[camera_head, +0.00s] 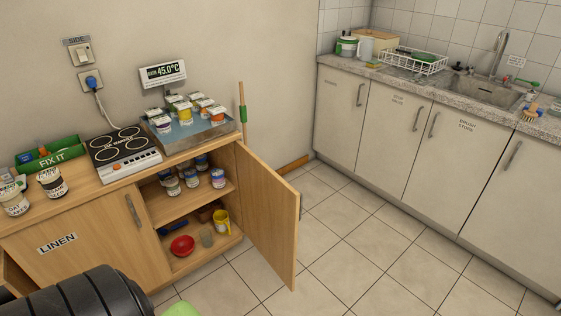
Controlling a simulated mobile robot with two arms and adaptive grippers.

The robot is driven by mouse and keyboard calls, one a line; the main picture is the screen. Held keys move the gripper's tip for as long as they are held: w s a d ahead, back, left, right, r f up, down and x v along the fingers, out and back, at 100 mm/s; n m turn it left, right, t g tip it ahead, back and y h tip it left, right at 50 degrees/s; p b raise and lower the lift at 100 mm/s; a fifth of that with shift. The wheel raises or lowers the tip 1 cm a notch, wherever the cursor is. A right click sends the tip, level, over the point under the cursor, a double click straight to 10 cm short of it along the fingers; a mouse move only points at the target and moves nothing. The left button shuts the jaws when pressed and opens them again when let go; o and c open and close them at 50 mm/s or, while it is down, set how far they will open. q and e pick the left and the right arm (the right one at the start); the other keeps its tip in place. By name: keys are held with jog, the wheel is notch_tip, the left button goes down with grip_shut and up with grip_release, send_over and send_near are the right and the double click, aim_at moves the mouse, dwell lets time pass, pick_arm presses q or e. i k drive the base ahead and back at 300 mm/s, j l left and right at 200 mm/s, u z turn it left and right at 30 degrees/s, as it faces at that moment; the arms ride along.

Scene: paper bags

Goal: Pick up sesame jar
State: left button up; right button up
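I cannot read the word sesame on any jar. Neither gripper's fingers show; a dark ribbed part of mine fills the lower left corner.
The open cabinet door (266,215) juts into the room. A hotplate (124,151) and a green FIX IT box (50,155) stand on the counter. A red bowl (182,245) and yellow mug (222,222) are on the lower shelf. The tiled floor (365,255) is clear before the sink units.

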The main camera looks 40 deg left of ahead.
aim_at(51, 180)
jog(key=i+u, duration=0.2)
jog(key=u, duration=1.45)
jog(key=i+l+u, duration=0.2)
jog(key=l+u, duration=0.2)
jog(key=l, duration=0.2)
jog(key=i+l+u, duration=0.1)
jog(key=l+u, duration=0.25)
jog(key=l, duration=0.25)
jog(key=l+u, duration=0.4)
jog(key=l, duration=0.2)
jog(key=l+u, duration=0.35)
jog(key=l, duration=0.3)
jog(key=k+l, duration=0.1)
jog(key=l, duration=0.75)
jog(key=k+l, duration=0.15)
jog(key=l, duration=0.3)
jog(key=i+j, duration=0.15)
jog(key=j, duration=0.25)
jog(key=i+j, duration=0.2)
jog(key=j, duration=0.15)
jog(key=i+j, duration=0.15)
jog(key=j, duration=0.25)
jog(key=i+j+u, duration=0.1)
jog(key=j, duration=0.3)
jog(key=i+j, duration=0.25)
jog(key=j, duration=0.1)
